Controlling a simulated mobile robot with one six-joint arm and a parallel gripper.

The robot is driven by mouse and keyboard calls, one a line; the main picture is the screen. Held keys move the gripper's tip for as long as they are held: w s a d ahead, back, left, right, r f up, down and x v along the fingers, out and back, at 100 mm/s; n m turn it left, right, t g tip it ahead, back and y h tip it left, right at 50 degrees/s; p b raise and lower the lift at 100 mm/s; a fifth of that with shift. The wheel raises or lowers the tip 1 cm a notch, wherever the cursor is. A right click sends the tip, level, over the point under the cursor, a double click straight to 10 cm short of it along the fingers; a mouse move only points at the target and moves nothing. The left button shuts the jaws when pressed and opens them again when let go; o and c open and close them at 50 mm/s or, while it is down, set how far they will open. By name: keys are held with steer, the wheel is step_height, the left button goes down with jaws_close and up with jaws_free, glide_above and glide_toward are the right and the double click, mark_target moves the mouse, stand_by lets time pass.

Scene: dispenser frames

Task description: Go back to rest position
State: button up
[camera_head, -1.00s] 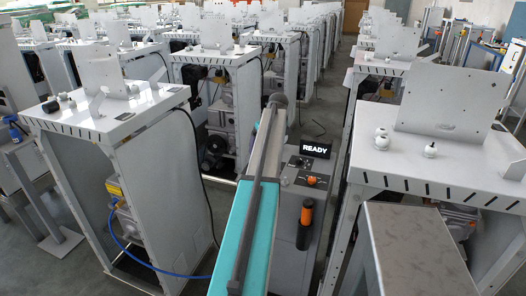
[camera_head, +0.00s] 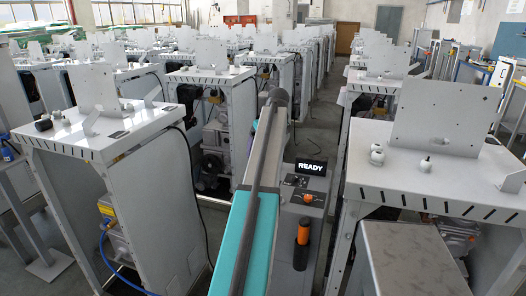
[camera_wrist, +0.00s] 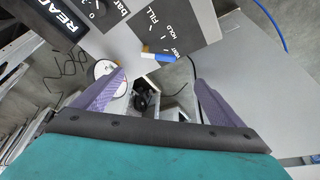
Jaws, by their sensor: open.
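My gripper (camera_wrist: 158,88) shows in the wrist view as two purple fingers, spread wide apart with nothing held between them. In the head view my teal arm stretches forward up the middle, and the gripper cannot be made out there.
A white frame (camera_head: 105,135) stands close on the left and another (camera_head: 435,165) close on the right. A metal box top (camera_head: 410,255) is at front right. Rows of similar frames fill the hall behind. A blue hose (camera_head: 115,262) hangs at lower left.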

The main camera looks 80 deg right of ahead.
stand_by(0.4)
